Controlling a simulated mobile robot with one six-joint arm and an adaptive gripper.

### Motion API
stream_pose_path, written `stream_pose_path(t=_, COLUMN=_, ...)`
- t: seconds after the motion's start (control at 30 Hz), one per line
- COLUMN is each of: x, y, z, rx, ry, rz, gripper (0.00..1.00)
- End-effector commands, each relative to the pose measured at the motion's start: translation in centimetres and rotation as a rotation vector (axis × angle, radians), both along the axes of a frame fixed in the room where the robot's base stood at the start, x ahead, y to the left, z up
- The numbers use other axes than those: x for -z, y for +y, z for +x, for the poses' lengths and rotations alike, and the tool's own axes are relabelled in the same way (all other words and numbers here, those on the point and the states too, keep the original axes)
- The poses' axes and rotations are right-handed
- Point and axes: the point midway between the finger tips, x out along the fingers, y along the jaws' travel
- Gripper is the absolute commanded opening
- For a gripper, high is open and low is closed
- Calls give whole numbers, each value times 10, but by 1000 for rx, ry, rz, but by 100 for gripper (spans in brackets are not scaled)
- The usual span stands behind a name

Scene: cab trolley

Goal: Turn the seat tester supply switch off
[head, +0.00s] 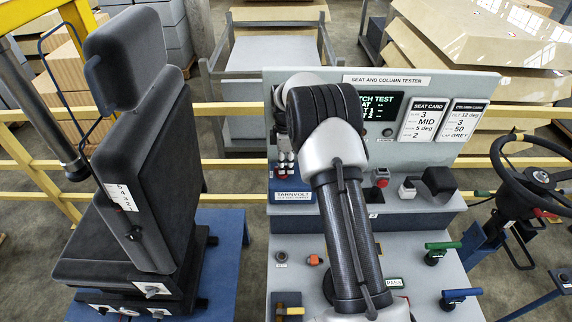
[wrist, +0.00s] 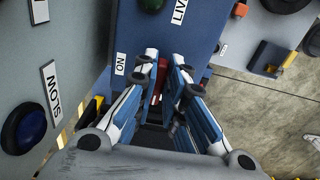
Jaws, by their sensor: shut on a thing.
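In the wrist view, my gripper (wrist: 165,72) has its blue and white fingers closed around a red switch lever (wrist: 158,80) on a blue panel face. A white ON label (wrist: 120,63) sits just left of the fingers and a LIVE label (wrist: 179,11) is above. A green lamp (wrist: 151,4) shows at the top edge. The lever's base is largely hidden between the fingers. In the head view, the seat and column tester (head: 300,242) stands in the middle.
A black seat (head: 140,170) stands left of the tester, and a steering wheel (head: 537,178) stands at the right. A red button (head: 382,177), green handle (head: 440,251) and blue handle (head: 458,296) are right of my arm. A blue button (wrist: 28,128) marked SLOW is nearby.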

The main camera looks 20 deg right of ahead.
Motion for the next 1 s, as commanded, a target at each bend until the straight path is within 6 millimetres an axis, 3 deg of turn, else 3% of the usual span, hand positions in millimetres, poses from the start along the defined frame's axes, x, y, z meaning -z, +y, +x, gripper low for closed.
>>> stream_pose_path(t=0.03, x=0, y=0, z=0, rx=-4, ry=-1, rz=-1, gripper=0)
stream_pose_path(t=0.07, x=0, y=0, z=0, rx=-4, ry=-1, rz=-2, gripper=12)
stream_pose_path(t=0.33, x=0, y=0, z=0, rx=-2, ry=-1, rz=-1, gripper=30)
stream_pose_path(t=0.73, x=-6, y=0, z=1, rx=-1, ry=-2, rz=-1, gripper=31)
stream_pose_path(t=1.0, x=-55, y=0, z=1, rx=-1, ry=-6, rz=-2, gripper=31)
